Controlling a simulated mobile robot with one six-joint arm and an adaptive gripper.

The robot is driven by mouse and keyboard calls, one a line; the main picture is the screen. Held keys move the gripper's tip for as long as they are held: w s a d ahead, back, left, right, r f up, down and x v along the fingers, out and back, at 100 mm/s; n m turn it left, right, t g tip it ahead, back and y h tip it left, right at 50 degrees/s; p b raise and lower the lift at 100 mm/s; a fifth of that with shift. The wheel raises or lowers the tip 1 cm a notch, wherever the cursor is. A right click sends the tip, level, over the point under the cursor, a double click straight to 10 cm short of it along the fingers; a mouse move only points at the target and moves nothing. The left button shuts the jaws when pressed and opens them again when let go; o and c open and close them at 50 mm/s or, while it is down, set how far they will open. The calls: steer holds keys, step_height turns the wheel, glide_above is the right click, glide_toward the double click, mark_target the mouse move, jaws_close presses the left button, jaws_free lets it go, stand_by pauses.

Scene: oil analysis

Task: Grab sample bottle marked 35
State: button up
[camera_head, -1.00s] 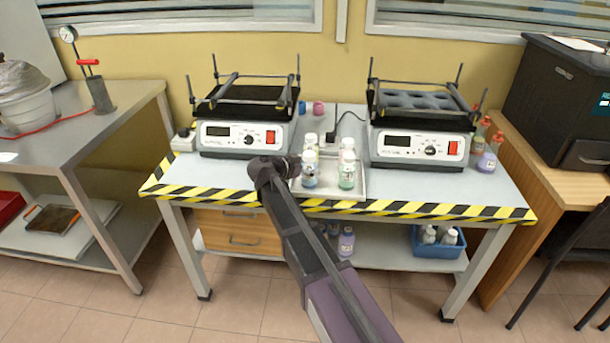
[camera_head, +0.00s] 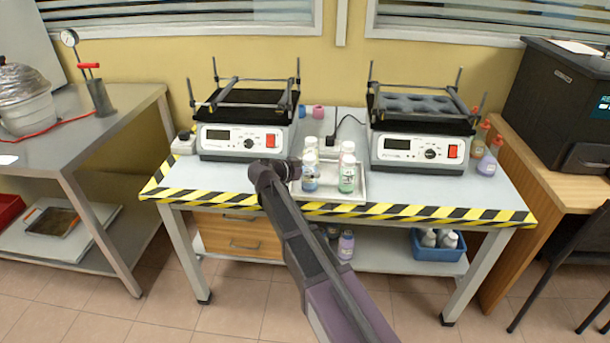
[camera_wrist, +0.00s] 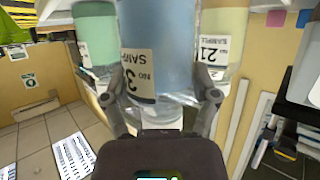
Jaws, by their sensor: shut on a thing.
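In the wrist view a bottle of blue liquid (camera_wrist: 165,50) stands between the fingers of my gripper (camera_wrist: 160,100), which is shut on it. Its white label reads SAMPLE with a digit 3, upside down; the rest of the number is turned out of sight. In the head view the blue bottle (camera_head: 310,181) is at the front left of a small tray (camera_head: 330,194), with my gripper (camera_head: 291,169) at its left side. I cannot tell whether it touches the tray.
A yellowish bottle marked 21 (camera_wrist: 222,35) and a green bottle (camera_wrist: 96,38) are close on either side in the wrist view. Two shaker devices, left (camera_head: 245,138) and right (camera_head: 420,147), flank the tray. Bare tabletop lies left of my gripper.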

mark_target(305, 160)
step_height(305, 160, up, 4)
steer(key=p, duration=0.4)
steer(key=s+a+p, duration=0.1)
steer(key=s+a, duration=0.7)
steer(key=s, duration=0.5)
steer(key=shift+s+r, duration=0.4)
steer(key=shift+r, duration=0.05)
steer(key=shift+r, duration=0.1)
